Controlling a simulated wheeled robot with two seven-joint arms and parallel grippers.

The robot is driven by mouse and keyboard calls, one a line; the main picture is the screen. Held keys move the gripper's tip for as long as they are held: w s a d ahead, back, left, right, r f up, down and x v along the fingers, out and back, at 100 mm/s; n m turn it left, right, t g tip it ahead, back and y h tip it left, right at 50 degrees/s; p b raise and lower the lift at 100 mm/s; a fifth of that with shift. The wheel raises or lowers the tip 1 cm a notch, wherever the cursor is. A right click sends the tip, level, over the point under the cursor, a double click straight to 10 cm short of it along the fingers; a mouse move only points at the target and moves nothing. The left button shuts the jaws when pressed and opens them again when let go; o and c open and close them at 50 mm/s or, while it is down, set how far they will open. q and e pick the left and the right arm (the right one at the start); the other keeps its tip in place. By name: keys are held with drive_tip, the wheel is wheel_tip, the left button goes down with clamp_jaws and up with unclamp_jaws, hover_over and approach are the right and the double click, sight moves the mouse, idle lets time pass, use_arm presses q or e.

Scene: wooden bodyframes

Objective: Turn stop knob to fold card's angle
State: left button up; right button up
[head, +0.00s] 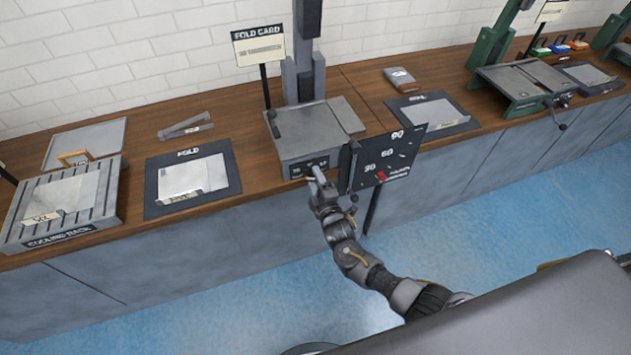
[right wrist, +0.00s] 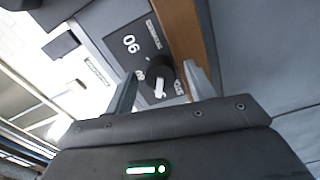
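The fold card (head: 258,45) stands on a post behind the grey bending machine (head: 312,130); its smaller text is too small to read. The stop knob (right wrist: 158,78) shows in the right wrist view as a black round knob with a white pointer, on a grey panel marked with white labels, one reading 90. My right gripper (head: 318,176) is at the machine's front face; in the wrist view its open fingers (right wrist: 161,74) lie on either side of the knob, with no clear contact seen. My left gripper is not in view.
A dark angle plate (head: 384,160) with white numbers and a red pointer hangs at the machine's right, close to my right gripper. A FOLD mat (head: 230,172) and a cooling rack (head: 105,200) are to the left. The blue floor (head: 470,225) in front is clear.

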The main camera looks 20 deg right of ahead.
drive_tip(key=s+b, duration=0.1)
drive_tip(key=s, duration=0.9)
drive_tip(key=shift+s+d, duration=0.35)
drive_tip(key=shift+s, duration=0.05)
drive_tip(key=s+d+f+m+g, duration=0.25)
drive_tip(key=s+f, duration=0.25)
drive_tip(key=f, duration=0.4)
drive_tip(key=s+d+f+m+g, duration=0.2)
drive_tip(key=s+f+m+g, duration=0.2)
drive_tip(key=f, duration=0.6)
drive_tip(key=s+d+f+m+g, duration=0.25)
drive_tip(key=s+f, duration=0.25)
drive_tip(key=f, duration=0.4)
drive_tip(key=s+d+f+m+g, duration=0.1)
drive_tip(key=s+f, duration=0.3)
drive_tip(key=s, duration=0.6)
drive_tip(key=s+d+f+m+g, duration=0.1)
drive_tip(key=s+f+g, duration=0.3)
drive_tip(key=s, duration=0.6)
drive_tip(key=s+d+f+m+g+h, duration=0.1)
drive_tip(key=s+f+m+g, duration=0.2)
drive_tip(key=s, duration=0.7)
drive_tip(key=shift+d+f, duration=0.15)
drive_tip(key=shift+f, duration=0.65)
